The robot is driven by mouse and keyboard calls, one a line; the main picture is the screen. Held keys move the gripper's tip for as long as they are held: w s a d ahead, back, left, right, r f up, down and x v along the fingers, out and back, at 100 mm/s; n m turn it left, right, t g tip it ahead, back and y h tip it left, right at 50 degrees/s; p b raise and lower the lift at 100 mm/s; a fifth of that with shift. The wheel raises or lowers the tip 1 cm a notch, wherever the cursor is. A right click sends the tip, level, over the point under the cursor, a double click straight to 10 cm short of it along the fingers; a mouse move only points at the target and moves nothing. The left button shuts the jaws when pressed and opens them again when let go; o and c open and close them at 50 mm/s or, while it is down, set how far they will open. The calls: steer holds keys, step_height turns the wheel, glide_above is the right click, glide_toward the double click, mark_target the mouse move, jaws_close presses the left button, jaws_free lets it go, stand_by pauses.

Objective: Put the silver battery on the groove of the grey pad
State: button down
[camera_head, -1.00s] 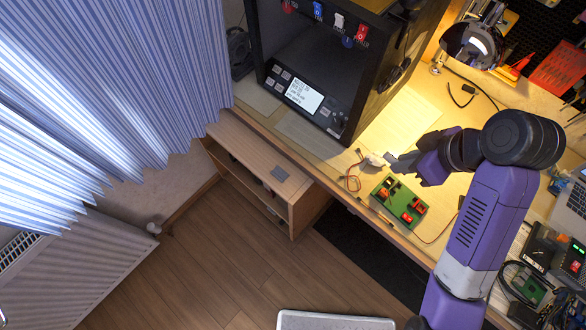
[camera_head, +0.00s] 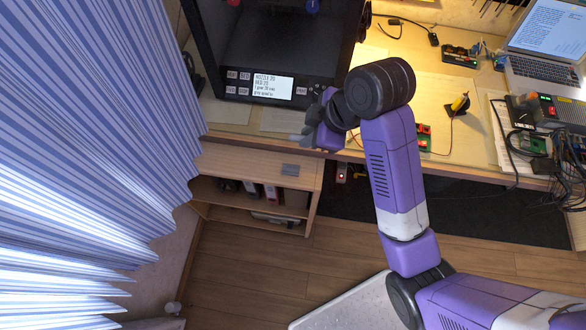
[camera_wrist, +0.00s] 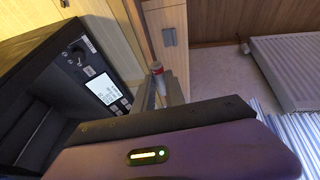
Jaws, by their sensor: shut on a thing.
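The silver battery (camera_wrist: 157,70) shows in the wrist view as a small cylinder with a pale grey end and a red band. My gripper (camera_wrist: 160,93) is shut on it, and the battery's end sticks out past the fingertips. In the head view my gripper (camera_head: 303,136) is at the table's front edge, just above and right of the grey pad in the picture; the battery cannot be made out there. The grey pad (camera_head: 290,170) lies on top of the low wooden cabinet. It also shows in the wrist view (camera_wrist: 169,37), apart from the battery. Its groove is too small to make out.
The low cabinet (camera_head: 230,160) has open shelves and a mostly clear top. A black machine with a lit screen (camera_head: 272,87) stands on the table behind my gripper. A striped curtain (camera_head: 90,150) hangs at the left. A radiator (camera_wrist: 290,65) shows in the wrist view.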

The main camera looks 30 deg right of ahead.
mark_target(301, 171)
step_height(301, 171, down, 17)
steer(key=shift+r, duration=0.1)
stand_by(0.3)
steer(key=shift+b, duration=0.3)
steer(key=shift+f, duration=0.2)
steer(key=c, duration=1.7)
jaws_free()
steer(key=shift+r, duration=0.1)
steer(key=v, duration=1.2)
steer(key=shift+r+p, duration=0.1)
steer(key=shift+p, duration=0.2)
